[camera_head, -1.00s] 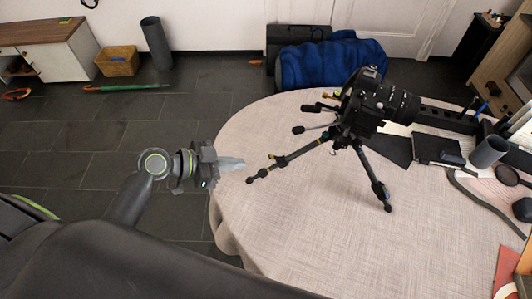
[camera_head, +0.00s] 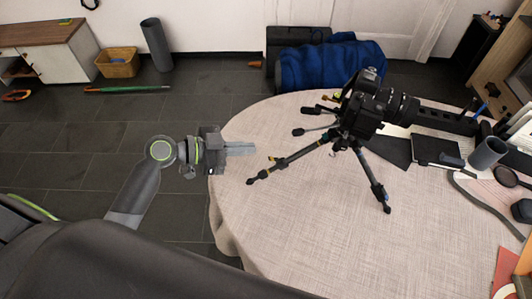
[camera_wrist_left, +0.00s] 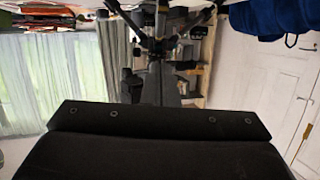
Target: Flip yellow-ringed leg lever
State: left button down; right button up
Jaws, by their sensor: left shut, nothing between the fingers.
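A black tripod (camera_head: 343,134) stands on the round table with a black camera (camera_head: 372,103) on top. Its left leg (camera_head: 292,161) slants down to the tabletop and carries a small yellow-marked lever (camera_head: 276,158). My left gripper (camera_head: 254,149) is shut and empty, level over the table's left edge. Its tips point right, a little left of the lever and apart from it. In the left wrist view, part of the tripod (camera_wrist_left: 155,42) shows at the top centre; I cannot make out the yellow lever there. My right gripper is not in view.
The table (camera_head: 300,230) has a pale cloth, with clear room at its front and left. A black notebook (camera_head: 437,148), a grey cup (camera_head: 488,152) and a cable crowd the right side. A blue bundle (camera_head: 332,64) lies behind the table.

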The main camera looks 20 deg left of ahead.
pick_arm(q)
jog(key=p, duration=0.3)
send_over(276, 160)
jog(key=shift+f, duration=0.95)
jog(key=a+f, duration=0.1)
jog(key=s+a+f, duration=0.1)
jog(key=f, duration=0.1)
jog(key=shift+s+a+f+p, duration=0.15)
jog(key=shift+f+p, duration=0.05)
jog(key=shift+p, duration=0.15)
jog(key=shift+f, duration=0.1)
